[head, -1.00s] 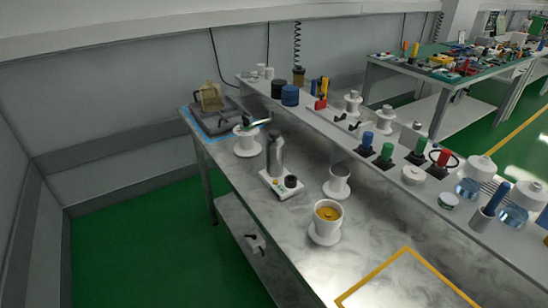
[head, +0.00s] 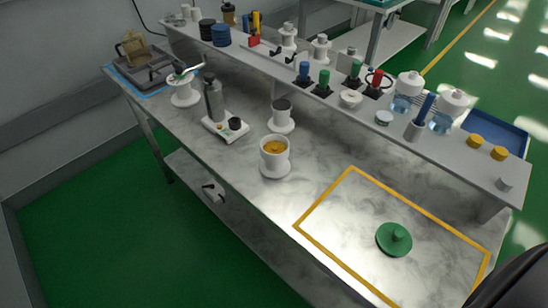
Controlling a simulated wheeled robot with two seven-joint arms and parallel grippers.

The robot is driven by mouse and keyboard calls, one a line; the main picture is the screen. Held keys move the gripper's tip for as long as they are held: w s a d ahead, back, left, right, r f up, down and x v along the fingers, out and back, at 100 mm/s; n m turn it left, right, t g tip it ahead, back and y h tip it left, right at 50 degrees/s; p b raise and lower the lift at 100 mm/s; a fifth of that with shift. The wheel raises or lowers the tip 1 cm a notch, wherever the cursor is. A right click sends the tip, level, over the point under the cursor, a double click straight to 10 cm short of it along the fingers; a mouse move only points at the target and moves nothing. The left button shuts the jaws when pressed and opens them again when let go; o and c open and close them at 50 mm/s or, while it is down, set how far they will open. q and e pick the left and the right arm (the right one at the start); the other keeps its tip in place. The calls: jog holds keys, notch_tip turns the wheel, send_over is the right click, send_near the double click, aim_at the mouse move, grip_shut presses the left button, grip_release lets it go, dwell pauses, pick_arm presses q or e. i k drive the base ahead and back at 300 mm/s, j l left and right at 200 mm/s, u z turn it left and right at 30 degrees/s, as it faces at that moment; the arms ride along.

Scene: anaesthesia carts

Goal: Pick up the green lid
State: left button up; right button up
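The green lid (head: 394,240) is a round disc with a small knob on top. It lies flat on the marbled worktop (head: 225,190), inside the yellow outlined rectangle (head: 318,207) near the right front. Neither of my grippers shows in the head view. A dark rounded shape at the bottom right corner may be part of my own body.
A white cup with yellow contents (head: 273,160) stands left of the rectangle. A white device with a grey cylinder (head: 214,105) stands farther left. A raised shelf along the back holds bottles (head: 407,88) and yellow caps (head: 476,141). The worktop around the lid is clear.

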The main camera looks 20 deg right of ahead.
aim_at(392, 239)
jog(key=z, duration=0.45)
jog(key=l+z, duration=0.15)
jog(key=z, duration=0.3)
jog(key=l+z, duration=0.1)
jog(key=z, duration=0.75)
jog(key=k+l, duration=0.05)
jog(key=l, duration=0.05)
